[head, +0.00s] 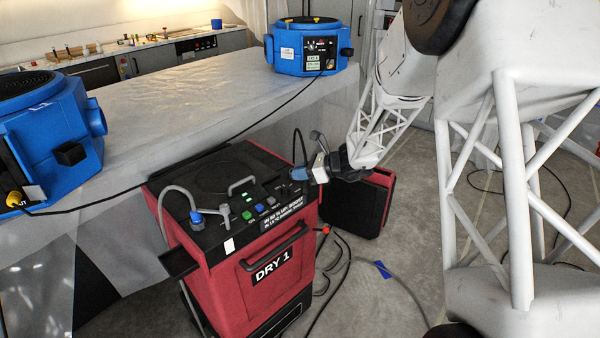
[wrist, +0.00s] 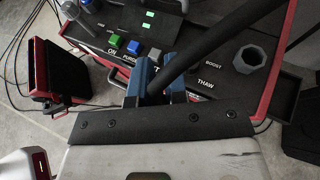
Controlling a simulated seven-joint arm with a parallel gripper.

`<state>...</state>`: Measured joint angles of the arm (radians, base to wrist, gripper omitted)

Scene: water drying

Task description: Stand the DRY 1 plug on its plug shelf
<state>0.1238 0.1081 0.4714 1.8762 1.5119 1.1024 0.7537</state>
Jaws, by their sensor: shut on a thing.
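The DRY 1 machine (head: 268,252) is a red cabinet with a black top panel. A thick dark cable-like length (wrist: 215,45) rises from there to the upper right. A black side shelf (head: 180,262) juts from the cabinet's left side and holds no plug that I can see. A dark tray (wrist: 285,100) shows at right in the wrist view.
A grey hose with a blue fitting (head: 196,215) and a raised handle (head: 242,184) stand on the panel. A red case (head: 355,205) is behind at the right. Blue blowers (head: 310,46) stand on a plastic-covered counter (head: 190,80). Cables (head: 335,265) lie on the floor.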

